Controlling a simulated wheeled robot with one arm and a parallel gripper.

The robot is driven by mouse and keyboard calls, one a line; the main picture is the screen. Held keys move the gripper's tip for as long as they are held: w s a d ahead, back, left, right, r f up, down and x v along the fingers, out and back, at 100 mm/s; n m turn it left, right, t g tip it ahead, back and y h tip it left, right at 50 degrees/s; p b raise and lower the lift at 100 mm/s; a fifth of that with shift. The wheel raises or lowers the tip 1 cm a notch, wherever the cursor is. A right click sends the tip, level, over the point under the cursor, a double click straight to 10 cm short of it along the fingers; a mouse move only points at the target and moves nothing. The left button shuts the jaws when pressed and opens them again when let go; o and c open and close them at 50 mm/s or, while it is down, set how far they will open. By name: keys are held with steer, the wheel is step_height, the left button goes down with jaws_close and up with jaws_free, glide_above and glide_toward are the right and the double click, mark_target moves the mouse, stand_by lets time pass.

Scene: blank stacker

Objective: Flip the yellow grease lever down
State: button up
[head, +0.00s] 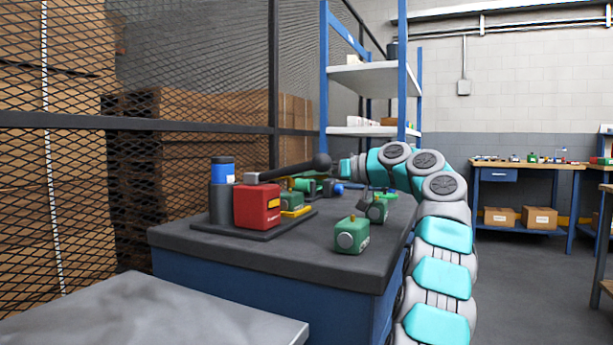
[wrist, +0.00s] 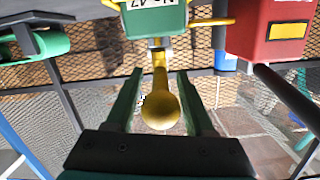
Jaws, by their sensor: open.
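In the wrist view, the yellow grease lever (wrist: 160,108) shows as a stem ending in a round knob. The stem runs to the underside, in this picture, of a green box (wrist: 155,20) with a white label marked No 47, seen upside down. My gripper (wrist: 158,74) is open, with one finger on each side of the lever. Gaps show between both fingers and the knob, and it holds nothing. In the head view, my arm reaches over the bench toward the green box (head: 291,202). The fingers and lever are hard to make out there.
Another green box (head: 352,235) sits on the bench (head: 330,262) nearer the front.

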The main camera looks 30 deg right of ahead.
steer(key=f+p+v, duration=0.1)
steer(key=v, duration=0.6)
steer(key=shift+s+d+r, duration=0.2)
steer(key=shift+s+r, duration=0.1)
steer(key=shift+r, duration=0.2)
